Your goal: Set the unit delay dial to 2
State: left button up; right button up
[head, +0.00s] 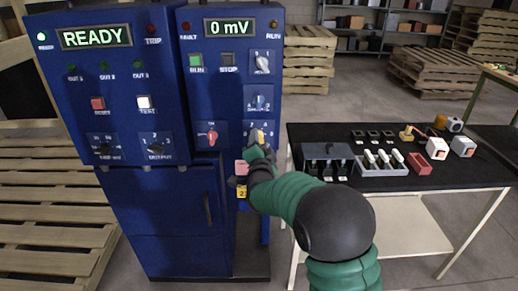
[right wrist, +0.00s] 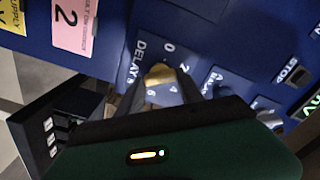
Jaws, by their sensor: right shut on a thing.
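The delay dial (right wrist: 160,73) is a yellow knob on the blue cabinet, with the label DELAY and the numbers 0, 2, 4 and 6 around it in the right wrist view. In the head view the dial (head: 257,135) is at the lower right of the cabinet's right panel, partly hidden by my gripper. My right gripper (head: 257,147) is shut on it, with one dark finger on each side in the right wrist view (right wrist: 163,84). I cannot tell exactly which number the dial points at. My left gripper is not in view.
The cabinet (head: 180,215) carries other knobs, including a red one (head: 208,137), and READY (head: 95,37) and 0 mV (head: 229,27) displays. A black table (head: 420,182) with small parts stands at the right. Wooden pallets (head: 45,215) lie at the left.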

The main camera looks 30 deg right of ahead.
jog(key=shift+f+m, duration=0.1)
jog(key=shift+m, duration=0.3)
jog(key=o, duration=1.4)
jog(key=shift+d, duration=0.1)
jog(key=shift+s, duration=0.1)
jog(key=v, duration=1.6)
jog(key=shift+s+a+f, duration=0.1)
jog(key=shift+s+a, duration=0.1)
jog(key=shift+a, duration=0.15)
